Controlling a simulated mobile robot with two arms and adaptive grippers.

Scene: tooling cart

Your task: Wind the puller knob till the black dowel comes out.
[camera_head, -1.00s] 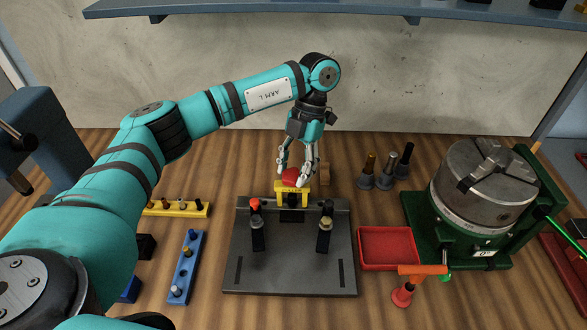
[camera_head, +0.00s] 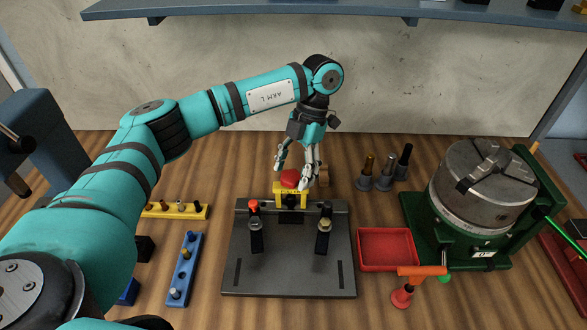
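The red puller knob (camera_head: 289,177) sits on top of the yellow puller (camera_head: 291,199), at the back edge of a dark grey plate (camera_head: 288,274). My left gripper (camera_head: 291,177) points down over the knob. Its fingers stand apart on either side of it, and the knob's top shows between them. The gripper looks open; any light contact is too small to tell. I cannot make out the black dowel at the puller; the area under the yellow bridge is dark. My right gripper is not in view.
Two dark posts, one red-topped (camera_head: 254,206) and one black-topped (camera_head: 326,208), rise from the plate. A red tray (camera_head: 388,264) and a green-based chuck (camera_head: 483,190) stand right. Several small punches (camera_head: 385,180) stand behind. Yellow (camera_head: 158,210) and blue (camera_head: 184,268) racks lie left.

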